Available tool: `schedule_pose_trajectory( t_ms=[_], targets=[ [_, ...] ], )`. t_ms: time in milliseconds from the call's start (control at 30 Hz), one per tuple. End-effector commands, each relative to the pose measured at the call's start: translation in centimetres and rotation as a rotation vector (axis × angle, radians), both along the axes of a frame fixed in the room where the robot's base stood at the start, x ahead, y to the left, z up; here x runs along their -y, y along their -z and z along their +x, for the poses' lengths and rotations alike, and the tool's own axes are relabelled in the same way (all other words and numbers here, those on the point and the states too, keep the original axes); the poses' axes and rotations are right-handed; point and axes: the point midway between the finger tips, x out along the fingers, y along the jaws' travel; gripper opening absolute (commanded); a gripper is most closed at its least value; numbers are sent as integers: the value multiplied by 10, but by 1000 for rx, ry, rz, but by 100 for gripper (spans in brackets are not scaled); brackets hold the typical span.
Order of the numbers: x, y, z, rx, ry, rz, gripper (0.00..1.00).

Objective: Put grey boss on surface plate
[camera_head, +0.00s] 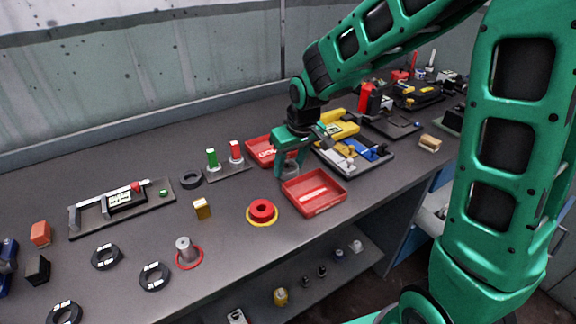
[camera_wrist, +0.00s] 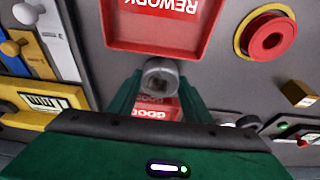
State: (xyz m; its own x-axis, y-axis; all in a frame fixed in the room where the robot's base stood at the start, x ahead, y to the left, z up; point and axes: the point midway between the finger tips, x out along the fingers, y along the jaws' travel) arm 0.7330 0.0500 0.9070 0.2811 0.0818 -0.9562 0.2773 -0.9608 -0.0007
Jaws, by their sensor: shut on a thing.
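My gripper (camera_head: 288,168) is shut on a grey round piece with a dark hollow in its end, which I take for the grey boss (camera_wrist: 160,70). In the wrist view it sits between the two green fingertips (camera_wrist: 157,84). In the head view the fingers partly hide it, between the two red trays; whether it touches the bench is not clear. Another grey cylinder (camera_head: 185,246) stands upright within a red ring at the front left. Which thing is the surface plate is not certain; a dark flat plate (camera_head: 88,222) with a small device on it lies at the left.
A red REWORK tray (camera_head: 314,192) lies just in front of my gripper, and a red GOOD tray (camera_head: 257,151) behind it. A red ring (camera_head: 262,211) sits at a yellow circle. Green and red pieces stand on a dark base (camera_head: 229,172). Several black rings lie at the left.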

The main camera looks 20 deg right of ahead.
Motion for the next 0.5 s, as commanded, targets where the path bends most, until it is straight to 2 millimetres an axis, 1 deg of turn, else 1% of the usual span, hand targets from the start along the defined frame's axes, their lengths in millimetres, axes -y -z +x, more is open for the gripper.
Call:
schedule_pose_trajectory(
  t_ms=[67,400,433,500],
  targets=[
    [0,3,0,1,0,0,0],
    [0,5,0,2,0,1,0],
    [0,5,0,0,0,0,50],
    [0,5,0,0,0,0,64]
  ],
)
